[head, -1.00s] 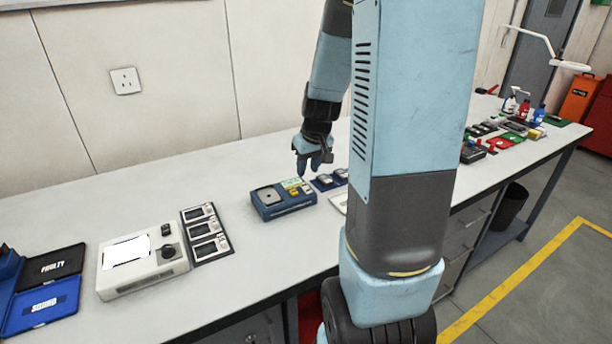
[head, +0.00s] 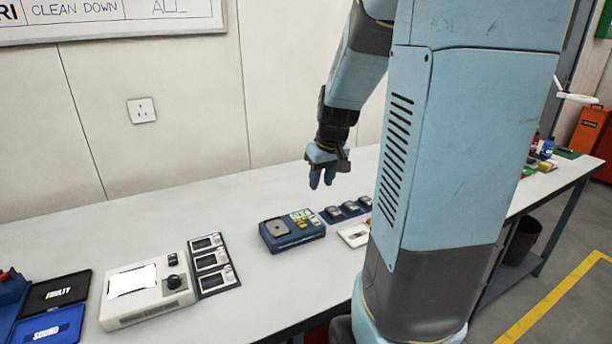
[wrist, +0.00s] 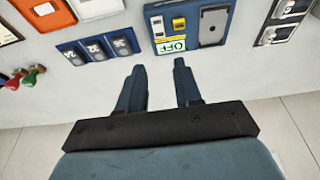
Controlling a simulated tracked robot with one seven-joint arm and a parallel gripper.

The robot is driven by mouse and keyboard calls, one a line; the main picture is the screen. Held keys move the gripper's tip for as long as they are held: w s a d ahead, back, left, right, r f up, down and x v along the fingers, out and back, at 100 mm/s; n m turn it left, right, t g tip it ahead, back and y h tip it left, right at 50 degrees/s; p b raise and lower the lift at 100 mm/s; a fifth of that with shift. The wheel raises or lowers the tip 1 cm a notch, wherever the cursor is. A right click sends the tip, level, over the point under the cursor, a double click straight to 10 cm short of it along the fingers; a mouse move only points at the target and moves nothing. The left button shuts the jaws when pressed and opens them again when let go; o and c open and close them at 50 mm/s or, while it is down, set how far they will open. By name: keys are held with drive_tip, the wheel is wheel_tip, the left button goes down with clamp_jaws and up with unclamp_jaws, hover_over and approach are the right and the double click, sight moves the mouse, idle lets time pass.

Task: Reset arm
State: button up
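My gripper (head: 322,178) hangs at the end of my arm above the bench, pointing down, clear of everything below it. In the wrist view my gripper (wrist: 160,80) has its two fingers apart with nothing between them. Below and beyond the fingertips is a blue device (head: 291,232) with a grey plate, yellow buttons and a small green display. It also shows in the wrist view (wrist: 213,28), where the display appears to read "OFF" upside down or tilted.
A white instrument (head: 146,292) with a knob stands beside a dark rack of modules (head: 212,264). Black and blue trays marked FAULTY (head: 57,292) and SOUND (head: 47,327) lie at the left. A blue holder with numbered blocks (wrist: 97,47) sits beside the device. The bench's front strip is bare.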

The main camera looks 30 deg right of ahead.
drive_tip(key=s+a+r+t, duration=0.1)
drive_tip(key=s+a+r, duration=0.4)
drive_tip(key=s, duration=0.3)
drive_tip(key=s+a+r+t, duration=0.1)
drive_tip(key=s+a+r, duration=0.5)
drive_tip(key=s+a, duration=0.2)
drive_tip(key=shift+s, duration=0.65)
idle(1.1)
